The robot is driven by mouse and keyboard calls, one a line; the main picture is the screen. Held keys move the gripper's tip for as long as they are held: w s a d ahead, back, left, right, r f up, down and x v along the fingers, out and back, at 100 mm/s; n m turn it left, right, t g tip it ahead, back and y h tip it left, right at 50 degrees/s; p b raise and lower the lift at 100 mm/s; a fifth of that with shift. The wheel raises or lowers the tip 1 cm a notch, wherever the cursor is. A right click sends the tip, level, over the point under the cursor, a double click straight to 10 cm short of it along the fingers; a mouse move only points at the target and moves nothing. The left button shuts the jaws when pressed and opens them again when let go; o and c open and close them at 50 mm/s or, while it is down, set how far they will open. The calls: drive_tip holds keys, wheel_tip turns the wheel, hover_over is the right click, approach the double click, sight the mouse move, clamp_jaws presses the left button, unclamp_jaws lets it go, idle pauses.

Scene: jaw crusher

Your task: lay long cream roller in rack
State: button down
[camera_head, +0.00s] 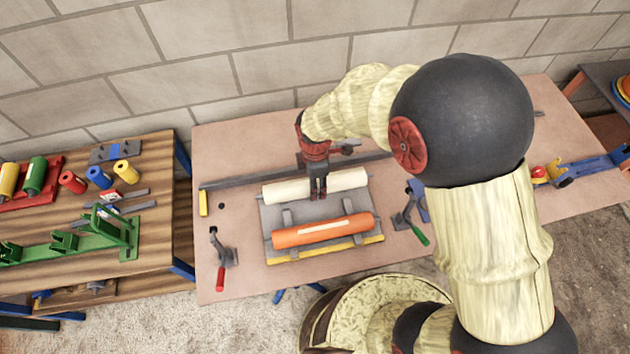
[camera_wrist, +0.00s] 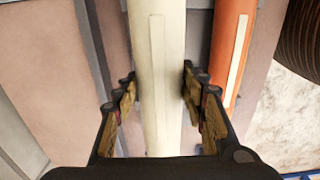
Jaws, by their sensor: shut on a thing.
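The long cream roller (camera_head: 286,191) lies across the back of a grey rack (camera_head: 325,208) on the table, level and parallel to its back edge. I cannot tell whether it rests in the supports or is slightly above them. My gripper (camera_head: 318,192) points down and is shut around the middle of the roller. In the wrist view, the cream roller (camera_wrist: 158,75) runs between the two fingers (camera_wrist: 158,105). A long orange roller (camera_head: 322,230) lies in the front of the same rack, apart from the cream one; it also shows in the wrist view (camera_wrist: 232,40).
Red-handled (camera_head: 220,262) and green-handled (camera_head: 412,222) clamps flank the rack. A dark rail (camera_head: 250,179) runs behind it. The left bench holds a green stand (camera_head: 75,241) and several short coloured rollers (camera_head: 98,177). A blue tool (camera_head: 590,167) lies at right.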

drive_tip(key=shift+f+b, duration=0.9)
drive_tip(key=shift+f, duration=0.95)
drive_tip(key=shift+f+b, duration=0.4)
drive_tip(key=shift+f, duration=1.1)
idle(1.2)
drive_tip(key=c, duration=1.4)
unclamp_jaws()
drive_tip(key=o, duration=0.4)
drive_tip(key=shift+s+f, duration=0.1)
wheel_tip(320, 180, up, 12)
drive_tip(key=shift+r, duration=0.1)
